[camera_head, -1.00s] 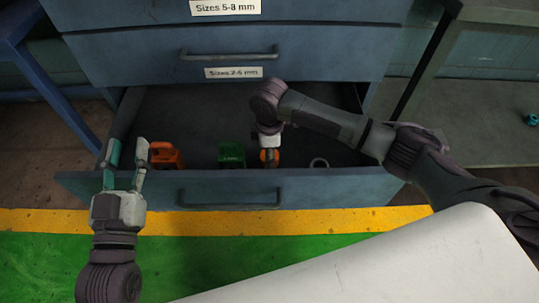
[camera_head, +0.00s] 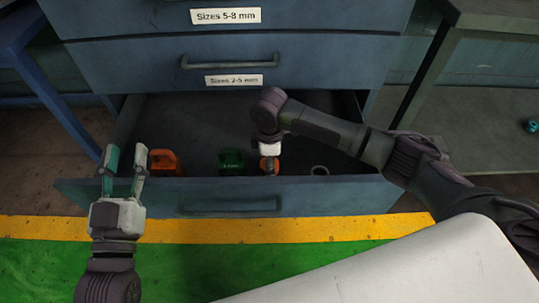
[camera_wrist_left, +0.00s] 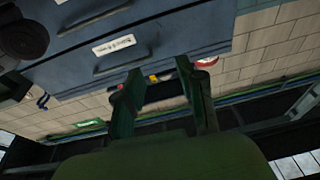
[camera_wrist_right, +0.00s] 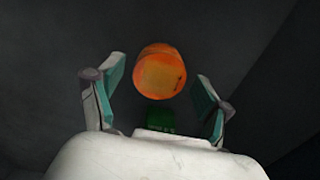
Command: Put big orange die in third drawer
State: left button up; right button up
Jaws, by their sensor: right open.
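The open drawer (camera_head: 330,193) is the lowest one in view. Inside it, an orange rounded piece (camera_head: 269,165) lies by my right gripper (camera_head: 268,157), which reaches down into the drawer. In the right wrist view the orange piece (camera_wrist_right: 160,72), with a paler flat face, appears between the spread fingers of the right gripper (camera_wrist_right: 155,95), with gaps on both sides. A second orange object (camera_head: 165,162) stands at the drawer's left; I cannot tell which is the big die. My left gripper (camera_head: 123,165) is open and empty, pointing up before the drawer's left front.
A green block (camera_head: 231,162) sits between the orange objects; it also shows in the right wrist view (camera_wrist_right: 160,117). Closed labelled drawers (camera_head: 230,60) are above. A desk leg (camera_head: 425,75) stands at the right.

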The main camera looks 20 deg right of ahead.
jog(key=shift+r, duration=0.3)
pick_arm(q)
jog(key=s+a+f+g+y+p, duration=0.2)
jog(key=s+f+g, duration=0.2)
jog(key=f+g, duration=0.2)
jog(key=s+a+f+g+y+p, duration=0.1)
jog(key=s+a+f+g+p, duration=0.1)
jog(key=f+g, duration=0.4)
notch_tip(320, 180, down, 5)
jog(key=s+p, duration=0.1)
jog(key=s, duration=0.1)
jog(key=shift+s+a+n+g+y, duration=0.3)
jog(key=shift+s+a+y, duration=0.1)
pick_arm(e)
notch_tip(320, 180, up, 12)
jog(key=shift+f, duration=0.25)
jog(key=shift+r, duration=0.1)
